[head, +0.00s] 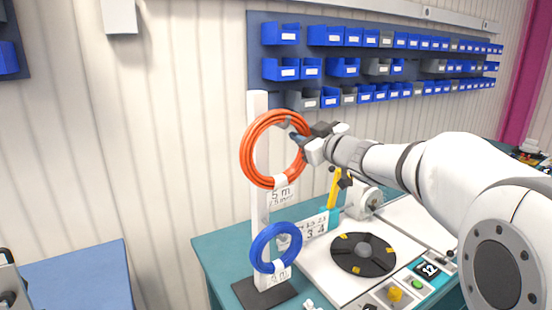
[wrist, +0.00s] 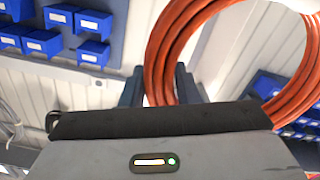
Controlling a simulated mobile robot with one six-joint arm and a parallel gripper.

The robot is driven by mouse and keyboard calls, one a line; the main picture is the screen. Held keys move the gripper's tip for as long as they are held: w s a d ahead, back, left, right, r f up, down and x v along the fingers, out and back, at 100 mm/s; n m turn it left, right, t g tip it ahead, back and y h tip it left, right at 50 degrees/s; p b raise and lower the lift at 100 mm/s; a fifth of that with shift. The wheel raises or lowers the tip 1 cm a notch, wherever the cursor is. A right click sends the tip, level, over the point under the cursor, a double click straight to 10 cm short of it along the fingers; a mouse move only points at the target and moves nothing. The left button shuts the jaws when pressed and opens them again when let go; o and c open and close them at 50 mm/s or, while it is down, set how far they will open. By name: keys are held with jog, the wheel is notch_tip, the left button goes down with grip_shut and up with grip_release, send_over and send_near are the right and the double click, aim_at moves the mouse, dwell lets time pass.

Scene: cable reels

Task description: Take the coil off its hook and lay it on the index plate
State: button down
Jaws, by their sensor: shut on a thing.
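An orange coil (head: 248,159) hangs at the top of a white post (head: 262,205), above a tag reading 5 m. My gripper (head: 296,137) reaches in from the right and is shut on the coil's upper right side. In the wrist view the orange coil (wrist: 160,62) passes between the two dark fingers of my gripper (wrist: 160,88). The upper hook is largely hidden, so I cannot tell whether the coil still rests on it. The index plate (head: 363,254), a dark round disc with yellow marks, lies on the white bench unit at lower right.
A blue coil (head: 258,250) hangs lower on the same post, which stands on a dark base (head: 264,291). A yellow lever (head: 335,188) and a grey-white machine part (head: 363,202) stand behind the plate. Buttons (head: 395,294) sit in front. Blue bins (head: 287,69) line the wall.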

jog(key=shift+r, duration=0.15)
dwell(0.4)
jog(key=shift+w+r+p, duration=0.1)
jog(key=shift+r+p, duration=0.2)
jog(key=shift+p, duration=0.15)
jog(key=shift+r+p, duration=1.85)
jog(key=shift+p, duration=0.05)
jog(key=shift+s, duration=0.25)
jog(key=shift+p+v, duration=0.3)
jog(key=shift+v, duration=1.1)
jog(key=shift+p+v, duration=0.45)
jog(key=shift+v, duration=1.8)
jog(key=shift+d, duration=0.15)
